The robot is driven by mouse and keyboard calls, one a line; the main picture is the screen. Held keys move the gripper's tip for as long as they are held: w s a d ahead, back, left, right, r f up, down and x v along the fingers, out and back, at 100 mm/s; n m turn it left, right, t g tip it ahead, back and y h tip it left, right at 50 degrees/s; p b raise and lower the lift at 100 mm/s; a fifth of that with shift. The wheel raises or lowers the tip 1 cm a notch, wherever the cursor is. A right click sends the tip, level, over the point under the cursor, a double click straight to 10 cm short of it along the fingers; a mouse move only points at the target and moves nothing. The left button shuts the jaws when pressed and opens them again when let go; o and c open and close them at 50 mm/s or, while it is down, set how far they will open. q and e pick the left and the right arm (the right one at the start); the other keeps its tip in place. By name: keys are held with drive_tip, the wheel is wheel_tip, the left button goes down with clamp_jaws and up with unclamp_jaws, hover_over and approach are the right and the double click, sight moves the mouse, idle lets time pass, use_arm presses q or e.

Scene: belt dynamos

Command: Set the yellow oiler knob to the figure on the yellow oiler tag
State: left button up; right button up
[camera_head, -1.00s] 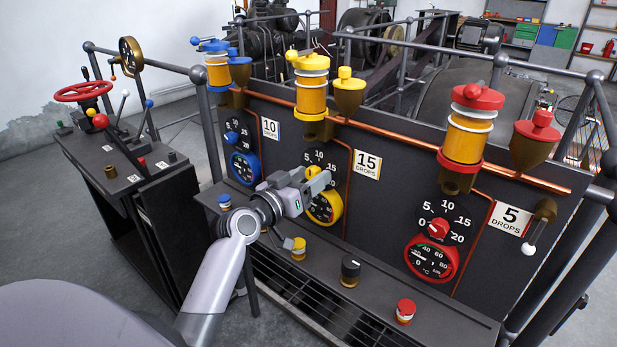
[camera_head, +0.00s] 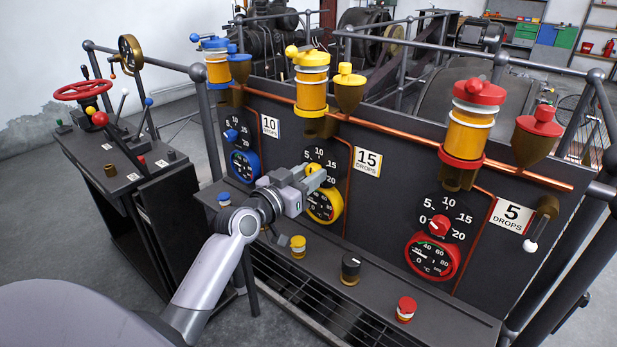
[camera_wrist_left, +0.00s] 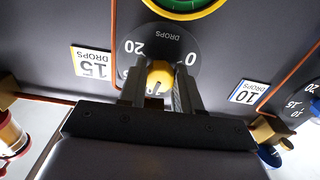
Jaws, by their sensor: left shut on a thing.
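The yellow oiler knob (camera_head: 315,168) sits on a black dial with figures, above a yellow-rimmed gauge (camera_head: 324,206). My left gripper (camera_head: 311,177) is shut on the knob, with one finger on each side of it. The knob also shows between the fingers in the left wrist view (camera_wrist_left: 160,74), where the dial is upside down. The gripper hides part of the dial, and I cannot tell which figure the knob points to. The yellow oiler tag (camera_head: 367,162) is right of the dial and reads 15 DROPS. My right gripper is not in view.
The blue knob (camera_head: 231,136) and its 10 DROPS tag (camera_head: 270,126) are to the left. The red knob (camera_head: 439,225) and its 5 DROPS tag (camera_head: 508,217) are to the right. A ledge below carries a yellow button (camera_head: 298,246) and a black knob (camera_head: 351,267).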

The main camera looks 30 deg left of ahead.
use_arm(q)
drive_tip(key=shift+m, duration=1.9)
drive_tip(key=m+p, duration=0.2)
drive_tip(key=m, duration=0.3)
drive_tip(key=shift+a+r+m, duration=0.1)
drive_tip(key=shift+m, duration=0.2)
drive_tip(key=shift+p, duration=0.3)
drive_tip(key=o, duration=1)
drive_tip(key=shift+o, duration=0.2)
drive_tip(key=s, duration=0.7)
drive_tip(key=shift+a+b, duration=0.3)
drive_tip(key=shift+b, duration=0.1)
